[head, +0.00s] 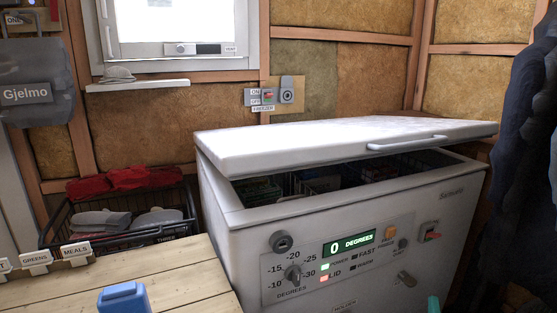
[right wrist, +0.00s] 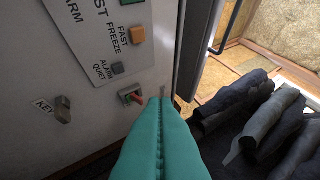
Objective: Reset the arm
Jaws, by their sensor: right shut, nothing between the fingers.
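My right gripper (right wrist: 163,105) has teal fingers pressed together, with nothing between them. In the right wrist view it points along the freezer's front, close to the red switch (right wrist: 138,97); I cannot tell whether it touches it. In the head view only a teal tip of my right gripper (head: 433,305) shows at the bottom edge, in front of the white freezer (head: 235,235). The same red switch (head: 431,236) sits at the right of the freezer's panel. My left gripper is not in view.
The freezer lid (head: 320,145) is partly raised, with baskets inside. The display (head: 351,245) reads 0 degrees. A wooden table (head: 180,275) with a blue object (head: 124,298) is at front left. A black crate (head: 185,235) stands behind it. Dark clothes (right wrist: 265,125) are at the right.

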